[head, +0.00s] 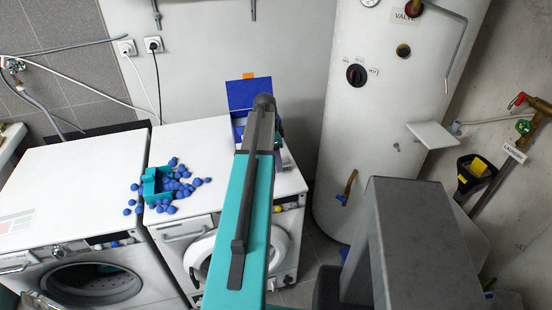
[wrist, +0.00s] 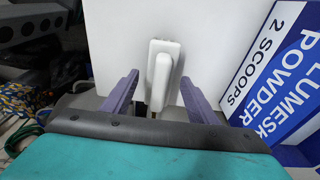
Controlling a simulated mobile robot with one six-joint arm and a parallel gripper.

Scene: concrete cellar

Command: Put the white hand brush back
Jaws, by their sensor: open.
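The white hand brush (wrist: 163,70) shows in the wrist view against a plain white surface (wrist: 115,30), its long side running away from me. My gripper (wrist: 159,80) is open, with one purple finger to the left of the brush and one to the right. Gaps show on both sides, and I cannot tell how far down the fingers reach. The brush's near end runs behind the edge of my wrist. In the head view I cannot make out the brush or the fingers; my teal arm covers that area.
A blue and white powder box (wrist: 285,75) stands close right of my gripper. In the head view, a teal tray (head: 151,184) and several blue balls (head: 176,184) lie on the right washing machine (head: 200,140). A white boiler (head: 380,80) and small white shelf (head: 433,135) are to the right.

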